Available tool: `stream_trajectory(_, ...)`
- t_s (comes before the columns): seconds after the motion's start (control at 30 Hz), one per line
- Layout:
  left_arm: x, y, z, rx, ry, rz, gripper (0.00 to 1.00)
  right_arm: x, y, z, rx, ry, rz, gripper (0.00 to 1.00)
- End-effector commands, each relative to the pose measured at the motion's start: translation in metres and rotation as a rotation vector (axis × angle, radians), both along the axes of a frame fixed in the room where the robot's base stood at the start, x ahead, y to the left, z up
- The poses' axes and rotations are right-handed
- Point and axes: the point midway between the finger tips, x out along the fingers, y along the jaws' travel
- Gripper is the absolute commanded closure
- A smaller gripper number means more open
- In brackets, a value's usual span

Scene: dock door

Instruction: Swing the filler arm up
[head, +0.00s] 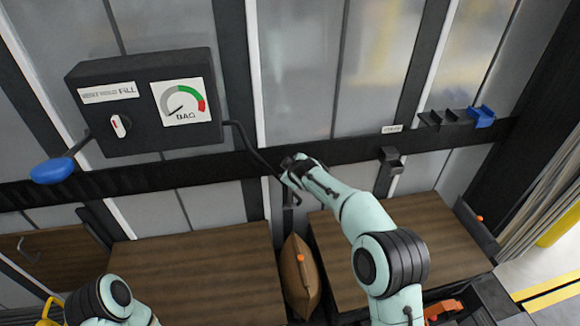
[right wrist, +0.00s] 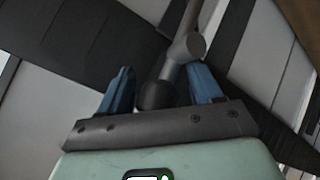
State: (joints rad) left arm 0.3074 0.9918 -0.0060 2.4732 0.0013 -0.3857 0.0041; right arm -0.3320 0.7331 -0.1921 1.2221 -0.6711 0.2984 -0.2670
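The filler arm (head: 257,155) is a thin dark rod. It leaves the right side of the black box and slants down to the right, its lower end beside my right gripper. My right gripper (head: 292,168) is at that lower end, partly hiding it. In the right wrist view, its two blue fingers (right wrist: 160,92) are apart. A grey rod with a round joint (right wrist: 183,48) and a dark knob (right wrist: 157,95) lies between them, with gaps visible on both sides. My left gripper is out of view.
A brown bag (head: 300,278) stands between wooden crates (head: 200,262) (head: 425,228). Holders (head: 445,119) and a blue part (head: 482,117) sit on the rail at right.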

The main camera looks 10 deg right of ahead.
Motion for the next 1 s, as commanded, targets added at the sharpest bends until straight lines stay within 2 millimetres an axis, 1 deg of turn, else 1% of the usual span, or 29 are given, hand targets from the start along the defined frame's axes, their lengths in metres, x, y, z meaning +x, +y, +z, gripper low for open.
stream_trajectory(0.03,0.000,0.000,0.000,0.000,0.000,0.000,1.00,0.000,-0.003,-0.002,-0.004,0.003,-0.003,0.37)
stream_trajectory(0.27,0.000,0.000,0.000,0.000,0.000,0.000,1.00,0.001,-0.001,0.003,0.000,-0.006,-0.001,0.37)
stream_trajectory(0.37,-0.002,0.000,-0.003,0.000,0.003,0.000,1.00,-0.003,-0.001,0.007,0.001,-0.008,0.000,0.37)
stream_trajectory(0.43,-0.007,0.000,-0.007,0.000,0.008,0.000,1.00,-0.009,-0.001,0.012,0.003,-0.010,0.000,0.37)
stream_trajectory(0.57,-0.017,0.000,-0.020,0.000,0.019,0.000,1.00,-0.029,-0.003,0.024,0.003,-0.009,0.001,0.37)
stream_trajectory(0.7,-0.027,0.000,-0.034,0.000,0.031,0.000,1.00,-0.055,-0.005,0.044,0.003,-0.007,0.001,0.37)
stream_trajectory(0.9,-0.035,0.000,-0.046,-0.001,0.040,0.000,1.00,-0.086,-0.010,0.068,0.001,-0.003,0.001,0.37)
stream_trajectory(1.0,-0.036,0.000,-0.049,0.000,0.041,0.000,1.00,-0.096,-0.011,0.077,0.001,-0.002,0.001,0.37)
